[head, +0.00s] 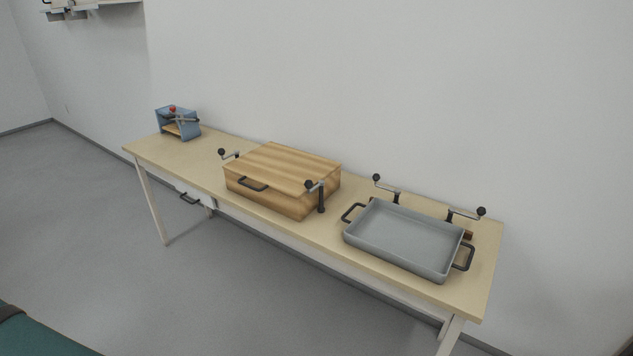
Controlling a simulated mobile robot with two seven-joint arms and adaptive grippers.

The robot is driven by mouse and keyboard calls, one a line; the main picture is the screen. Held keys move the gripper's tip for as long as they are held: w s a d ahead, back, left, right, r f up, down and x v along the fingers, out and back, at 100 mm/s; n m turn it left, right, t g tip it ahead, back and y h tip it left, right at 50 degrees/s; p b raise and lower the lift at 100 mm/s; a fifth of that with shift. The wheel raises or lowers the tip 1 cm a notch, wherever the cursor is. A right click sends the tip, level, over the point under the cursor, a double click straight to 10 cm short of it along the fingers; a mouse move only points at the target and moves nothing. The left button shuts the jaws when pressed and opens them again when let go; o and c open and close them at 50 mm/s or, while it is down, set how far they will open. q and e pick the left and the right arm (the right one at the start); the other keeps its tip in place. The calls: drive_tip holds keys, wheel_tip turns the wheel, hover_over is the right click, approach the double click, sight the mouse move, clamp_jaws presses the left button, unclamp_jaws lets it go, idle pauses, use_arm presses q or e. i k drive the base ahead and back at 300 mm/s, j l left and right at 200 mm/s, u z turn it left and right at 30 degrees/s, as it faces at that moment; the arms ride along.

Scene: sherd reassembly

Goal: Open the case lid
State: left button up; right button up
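The wooden case (284,177) stands on the middle of a long table, with its striped lid down and shut. A dark handle (253,184) is on its front side, towards the left. Neither of my grippers shows in the head view. The inside of the case is hidden by the lid.
The table (178,156) stands along a wall. A grey tray (405,237) with dark handles sits at right. Crank clamps stand beside the case (317,190) and behind the tray (385,187). A blue device (178,122) is at far left.

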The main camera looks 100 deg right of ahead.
sight(282, 168)
drive_tip(key=z, duration=2.9)
